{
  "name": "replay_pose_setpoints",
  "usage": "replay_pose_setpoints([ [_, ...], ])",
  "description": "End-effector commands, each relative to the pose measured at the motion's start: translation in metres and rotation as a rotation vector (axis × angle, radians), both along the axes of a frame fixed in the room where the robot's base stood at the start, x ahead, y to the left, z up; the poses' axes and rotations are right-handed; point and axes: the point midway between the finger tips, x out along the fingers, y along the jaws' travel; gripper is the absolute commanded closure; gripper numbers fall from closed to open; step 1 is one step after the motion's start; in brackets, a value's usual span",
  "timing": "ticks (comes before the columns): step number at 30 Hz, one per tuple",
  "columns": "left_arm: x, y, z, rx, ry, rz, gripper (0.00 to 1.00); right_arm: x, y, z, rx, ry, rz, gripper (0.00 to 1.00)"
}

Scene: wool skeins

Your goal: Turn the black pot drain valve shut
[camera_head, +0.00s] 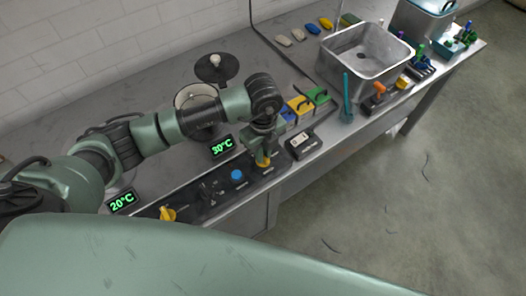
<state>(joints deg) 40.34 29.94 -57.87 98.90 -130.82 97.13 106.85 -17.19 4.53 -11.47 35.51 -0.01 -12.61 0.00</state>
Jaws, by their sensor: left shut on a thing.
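My left arm reaches over the bench from the left. My left gripper (262,152) points down at the front control strip and is shut on a yellow valve handle (263,162), which it partly hides. A second yellow handle (167,213) sits on the strip further left, free of any gripper. A round pot (185,96) with a pale inside stands behind my arm and is partly hidden by it. I cannot tell from the picture which handle belongs to which pot. My right gripper is not in view.
The black strip also has a blue button (237,175) and black fittings (209,191). Green displays read 30°C (222,146) and 20°C (122,202). A black lid (215,68) lies behind. Yellow and green boxes (318,96), a white device (302,144) and a metal sink (364,75) stand right.

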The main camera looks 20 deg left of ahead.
Motion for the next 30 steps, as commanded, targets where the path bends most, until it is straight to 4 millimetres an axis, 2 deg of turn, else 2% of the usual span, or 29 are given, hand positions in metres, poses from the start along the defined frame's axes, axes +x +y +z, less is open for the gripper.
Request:
replay_pose_setpoints([
  [2,0.002,0.001,0.001,0.001,-0.006,0.005,1.0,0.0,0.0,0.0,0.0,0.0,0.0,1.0],
  [3,0.002,0.001,0.001,0.001,-0.006,0.005,0.79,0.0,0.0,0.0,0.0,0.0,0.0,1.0],
  [5,0.002,0.001,0.001,0.001,-0.004,0.004,0.65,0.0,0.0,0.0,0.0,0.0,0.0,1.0],
  [14,0.001,0.0,0.001,0.0,-0.001,0.001,0.65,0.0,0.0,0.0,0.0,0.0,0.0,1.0],
  [17,0.001,0.0,0.007,0.0,-0.002,0.001,0.65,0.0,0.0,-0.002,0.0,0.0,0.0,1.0],
  [27,0.002,0.001,0.061,-0.001,-0.006,0.002,0.65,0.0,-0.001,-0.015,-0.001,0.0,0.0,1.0],
  [30,0.002,0.001,0.072,-0.001,-0.006,0.002,0.65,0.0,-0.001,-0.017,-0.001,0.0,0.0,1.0],
])
